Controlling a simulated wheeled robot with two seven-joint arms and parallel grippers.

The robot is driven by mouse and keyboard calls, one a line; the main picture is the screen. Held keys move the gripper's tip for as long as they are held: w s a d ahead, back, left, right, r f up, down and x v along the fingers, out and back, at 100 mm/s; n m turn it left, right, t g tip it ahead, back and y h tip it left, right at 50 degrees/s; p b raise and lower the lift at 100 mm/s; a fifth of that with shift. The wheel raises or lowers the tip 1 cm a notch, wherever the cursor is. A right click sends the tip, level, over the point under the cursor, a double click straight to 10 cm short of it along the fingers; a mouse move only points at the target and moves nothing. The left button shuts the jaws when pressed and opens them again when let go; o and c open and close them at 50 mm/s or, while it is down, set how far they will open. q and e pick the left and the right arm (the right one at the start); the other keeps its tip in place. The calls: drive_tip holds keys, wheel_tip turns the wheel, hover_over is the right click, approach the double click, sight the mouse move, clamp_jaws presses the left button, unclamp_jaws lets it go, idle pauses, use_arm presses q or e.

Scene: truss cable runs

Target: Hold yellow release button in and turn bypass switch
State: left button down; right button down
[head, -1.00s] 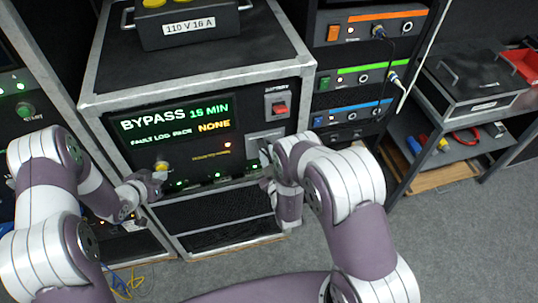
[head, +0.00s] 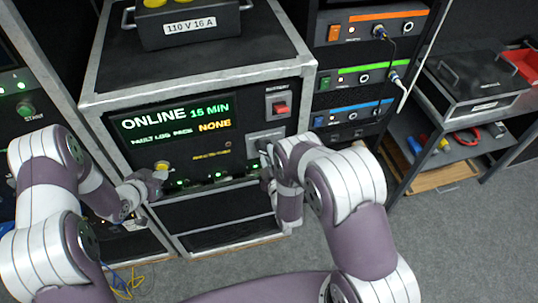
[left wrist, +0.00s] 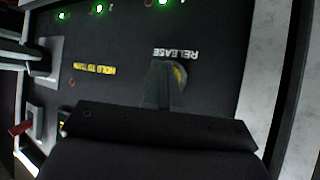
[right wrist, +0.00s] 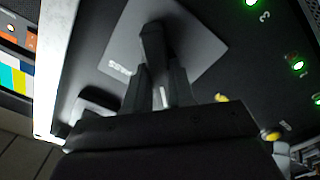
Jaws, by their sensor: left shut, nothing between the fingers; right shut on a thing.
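The yellow release button (head: 162,165) is at the lower left of the front panel. In the left wrist view a sliver of the yellow button (left wrist: 180,76) shows beside the fingertips, under the RELEASE label. My left gripper (head: 158,175) is shut and empty, its tips at the button; the depth of the press cannot be seen. The bypass switch is a black handle (right wrist: 154,42) on a grey plate (right wrist: 190,52). My right gripper (right wrist: 163,82) is shut on this handle. In the head view my right gripper (head: 266,160) hides most of the switch.
The display (head: 175,122) reads ONLINE, 15 MIN, NONE. A red rocker switch (head: 280,107) sits above the bypass plate. Green lamps (head: 217,175) line the panel's lower edge. A black box (head: 190,25) stands on top. Open floor lies at the right.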

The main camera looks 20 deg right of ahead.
drive_tip(key=c, duration=1)
unclamp_jaws()
drive_tip(key=shift+o, duration=0.2)
drive_tip(key=s, duration=1.2)
use_arm(q)
drive_tip(key=shift+s, duration=0.9)
use_arm(e)
drive_tip(key=shift+r, duration=0.2)
use_arm(q)
drive_tip(key=s+p, duration=0.1)
drive_tip(key=s, duration=0.4)
use_arm(e)
drive_tip(key=shift+r, duration=0.45)
